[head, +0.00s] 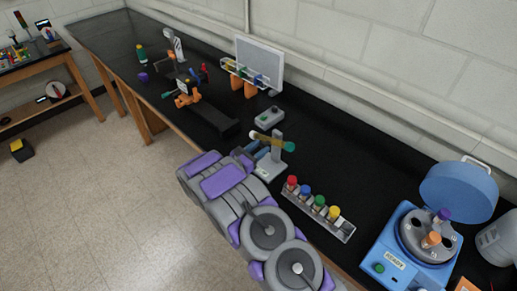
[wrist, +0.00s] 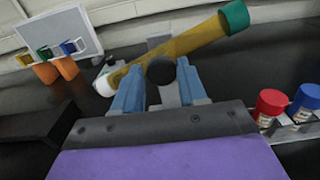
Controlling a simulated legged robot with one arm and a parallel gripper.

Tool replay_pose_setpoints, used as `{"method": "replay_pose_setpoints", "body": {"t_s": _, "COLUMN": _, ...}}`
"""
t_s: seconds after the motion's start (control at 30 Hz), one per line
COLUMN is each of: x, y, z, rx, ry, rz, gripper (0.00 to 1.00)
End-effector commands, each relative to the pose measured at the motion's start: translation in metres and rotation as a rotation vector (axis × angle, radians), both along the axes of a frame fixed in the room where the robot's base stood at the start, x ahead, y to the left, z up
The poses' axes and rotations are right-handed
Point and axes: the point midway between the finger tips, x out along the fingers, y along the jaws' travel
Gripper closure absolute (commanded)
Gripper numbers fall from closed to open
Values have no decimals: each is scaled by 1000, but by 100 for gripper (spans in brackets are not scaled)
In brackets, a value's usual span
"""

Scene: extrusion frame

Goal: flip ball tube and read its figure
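The ball tube (head: 268,140), a yellowish clear tube with a green cap, lies tilted close to level on a grey stand (head: 277,160). In the wrist view the tube (wrist: 185,44) slants, with its green cap (wrist: 235,17) at the upper right and its other end at the lower left. A round black knob (wrist: 160,71) sits at the tube's middle. The two blue fingers of my gripper (wrist: 160,84) stand on either side of the knob and appear closed on it. No readable figure shows on the tube, and its contents are not clear.
A rack with red, blue, green and yellow capped bottles (head: 318,208) stands close to the right. A blue centrifuge (head: 408,245) is farther right. A grey box with a green button (head: 269,119) and a white panel (head: 259,65) stand behind. Black bench (head: 345,150) is clear behind the rack.

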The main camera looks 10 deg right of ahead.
Motion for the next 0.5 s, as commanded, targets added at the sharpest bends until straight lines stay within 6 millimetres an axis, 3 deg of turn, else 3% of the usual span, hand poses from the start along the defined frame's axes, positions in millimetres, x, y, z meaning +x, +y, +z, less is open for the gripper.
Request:
{"method": "replay_pose_setpoints", "body": {"t_s": 0.07, "x": 0, "y": 0, "z": 0, "rx": 0, "ry": 0, "rz": 1, "gripper": 67}}
{"method": "replay_pose_setpoints", "body": {"t_s": 0.4, "x": 1, "y": 1, "z": 0, "rx": 1, "ry": -1, "rz": 3, "gripper": 100}}
{"method": "replay_pose_setpoints", "body": {"t_s": 0.5, "x": 1, "y": 1, "z": 0, "rx": 1, "ry": -1, "rz": 3, "gripper": 100}}
